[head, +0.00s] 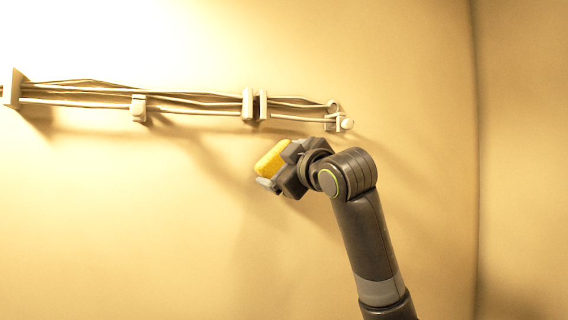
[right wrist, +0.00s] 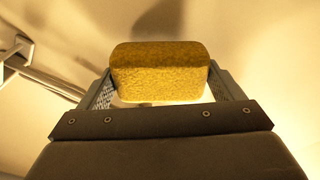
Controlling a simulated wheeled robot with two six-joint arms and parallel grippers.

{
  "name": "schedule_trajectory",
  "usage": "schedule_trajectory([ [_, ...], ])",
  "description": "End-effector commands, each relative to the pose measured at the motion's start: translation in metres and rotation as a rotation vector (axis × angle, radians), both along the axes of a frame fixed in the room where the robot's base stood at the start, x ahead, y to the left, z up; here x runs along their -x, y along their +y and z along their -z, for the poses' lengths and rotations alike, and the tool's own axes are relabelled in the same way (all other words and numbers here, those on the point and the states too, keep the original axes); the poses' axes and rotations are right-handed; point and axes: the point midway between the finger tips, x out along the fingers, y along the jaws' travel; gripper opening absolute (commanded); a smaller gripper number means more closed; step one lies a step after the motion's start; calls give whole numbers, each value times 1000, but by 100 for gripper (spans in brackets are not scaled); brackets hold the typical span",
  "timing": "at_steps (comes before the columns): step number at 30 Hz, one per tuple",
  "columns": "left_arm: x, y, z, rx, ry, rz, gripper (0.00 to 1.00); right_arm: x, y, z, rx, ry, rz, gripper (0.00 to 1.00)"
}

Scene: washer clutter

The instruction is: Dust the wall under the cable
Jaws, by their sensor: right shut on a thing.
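My right gripper (head: 268,168) is shut on a yellow sponge (head: 271,160), just below the right part of the cable bundle. In the right wrist view the sponge (right wrist: 159,72) sits between the two fingers, with its broad side across them. The cable (head: 190,98) runs almost level along the wall (head: 150,220), held by several pale clips. A shadow falls on the wall beside the sponge. I cannot tell whether the sponge touches the wall. My left gripper is not in view.
A clip (head: 138,108) and a pair of upright brackets (head: 254,104) stick out from the wall above the sponge. The cable's right end fitting (head: 340,120) is close above my right wrist. The wall below the cable is bare. A wall corner runs down the right side.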

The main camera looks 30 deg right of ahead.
Motion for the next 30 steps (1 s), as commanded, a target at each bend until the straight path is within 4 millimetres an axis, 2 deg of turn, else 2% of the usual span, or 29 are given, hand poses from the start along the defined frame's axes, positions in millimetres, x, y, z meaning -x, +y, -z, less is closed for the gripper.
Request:
schedule_trajectory([
  [21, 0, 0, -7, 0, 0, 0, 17, -13, -2, 0, 0, 0, 1, 69],
  [30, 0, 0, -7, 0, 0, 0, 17, -10, -26, 1, 1, 1, 4, 69],
])
